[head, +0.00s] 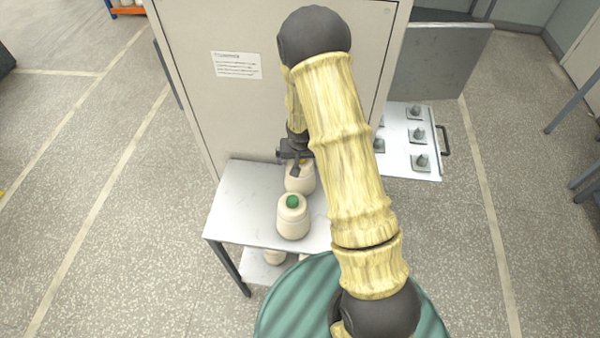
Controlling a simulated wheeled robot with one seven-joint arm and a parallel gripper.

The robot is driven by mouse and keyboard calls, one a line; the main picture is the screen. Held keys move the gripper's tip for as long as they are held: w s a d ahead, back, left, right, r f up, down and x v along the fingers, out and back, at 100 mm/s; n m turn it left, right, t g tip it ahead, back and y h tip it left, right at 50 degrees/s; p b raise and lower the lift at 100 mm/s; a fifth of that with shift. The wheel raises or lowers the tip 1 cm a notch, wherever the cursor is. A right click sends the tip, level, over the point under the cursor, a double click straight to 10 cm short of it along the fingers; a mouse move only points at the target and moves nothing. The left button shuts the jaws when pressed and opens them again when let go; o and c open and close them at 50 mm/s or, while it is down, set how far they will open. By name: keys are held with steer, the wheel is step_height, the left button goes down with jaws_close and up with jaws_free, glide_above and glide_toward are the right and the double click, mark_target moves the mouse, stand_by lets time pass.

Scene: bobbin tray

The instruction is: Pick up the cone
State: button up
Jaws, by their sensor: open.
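Two cream yarn cones stand upright on the small white table (240,204). The nearer cone (293,222) has a green top and stands clear of my gripper. The farther cone (304,185) has a yellowish top and is partly hidden by my gripper and arm. My gripper (298,168) is open and points down at the top of the farther cone. I cannot tell whether the fingers touch it.
A tall grey cabinet (195,90) stands right behind the table. To the right, a pulled-out white tray (398,163) carries several grey pegs. More cones (274,257) sit on a lower shelf. The left part of the tabletop is clear.

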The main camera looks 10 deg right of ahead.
steer(key=c, duration=1.6)
step_height(320, 180, up, 10)
steer(key=shift+b, duration=0.55)
steer(key=shift+r, duration=0.1)
step_height(320, 180, up, 20)
steer(key=p, duration=1.5)
steer(key=shift+p, duration=0.3)
steer(key=shift+c, duration=0.2)
steer(key=shift+a, duration=0.1)
